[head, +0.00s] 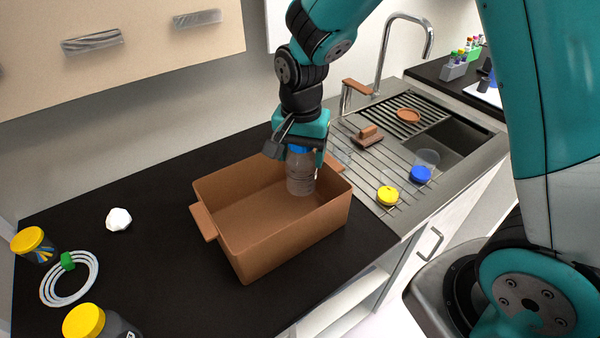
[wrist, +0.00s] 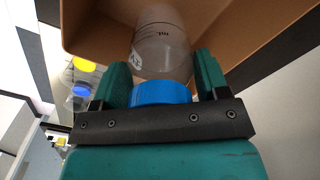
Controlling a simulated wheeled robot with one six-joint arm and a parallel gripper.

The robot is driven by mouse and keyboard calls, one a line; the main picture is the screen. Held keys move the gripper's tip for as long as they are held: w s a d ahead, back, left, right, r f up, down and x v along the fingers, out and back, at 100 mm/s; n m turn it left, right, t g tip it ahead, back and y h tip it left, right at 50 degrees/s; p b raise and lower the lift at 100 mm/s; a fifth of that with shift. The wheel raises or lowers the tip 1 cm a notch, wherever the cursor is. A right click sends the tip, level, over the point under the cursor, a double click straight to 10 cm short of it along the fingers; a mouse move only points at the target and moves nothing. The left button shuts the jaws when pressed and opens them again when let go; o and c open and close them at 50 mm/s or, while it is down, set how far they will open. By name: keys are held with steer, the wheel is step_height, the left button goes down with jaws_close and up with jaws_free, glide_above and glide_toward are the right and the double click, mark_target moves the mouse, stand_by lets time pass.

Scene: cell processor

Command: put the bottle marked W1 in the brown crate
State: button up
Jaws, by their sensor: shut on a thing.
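The brown crate (head: 268,240) stands on the black counter, with a handle at each end. My gripper (head: 300,152) is above the crate's back right part, shut on a clear bottle (head: 301,180) with a blue cap. The bottle hangs upright, its lower part in front of the crate's inner wall; I cannot tell whether it touches the floor. In the wrist view the fingers (wrist: 160,85) grip around the blue cap (wrist: 161,93), and the bottle body (wrist: 162,50) is over the crate (wrist: 225,25). Part of a dark mark shows on the bottle, not fully readable.
To the right are a sink with a drainboard, a yellow-lidded item (head: 387,195) and a blue-lidded one (head: 420,174). On the left lie a white lump (head: 118,219), a coiled white tube (head: 70,279) and yellow-capped bottles (head: 84,321). The counter left of the crate is mostly clear.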

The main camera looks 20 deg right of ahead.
mark_target(301, 177)
steer(key=shift+f+p, duration=0.3)
steer(key=shift+f, duration=2.85)
steer(key=shift+f, duration=0.15)
steer(key=o, duration=1.3)
steer(key=r, duration=0.4)
steer(key=r+b, duration=0.1)
steer(key=r, duration=0.3)
steer(key=r+b, duration=0.1)
steer(key=r, duration=0.3)
steer(key=shift+s+a+r, duration=0.1)
steer(key=shift+s+r, duration=0.15)
steer(key=shift+r, duration=0.05)
steer(key=s+a+r+n+y, duration=0.1)
steer(key=s+r+n, duration=0.1)
steer(key=s+n, duration=0.3)
steer(key=s+a+r+n+y, duration=0.1)
steer(key=s+a+r+n, duration=0.1)
steer(key=s+n, duration=0.3)
steer(key=s+a+r+n+y, duration=0.1)
steer(key=s+r+n+y, duration=0.1)
steer(key=s+n, duration=0.3)
steer(key=shift+s+a+r, duration=0.1)
steer(key=shift+s+a, duration=0.05)
steer(key=shift+s, duration=0.65)
steer(key=shift+s+a+r, duration=0.1)
steer(key=shift+s, duration=0.7)
steer(key=shift+s+a+r, duration=0.1)
steer(key=shift+s+a, duration=0.05)
steer(key=shift+s, duration=0.65)
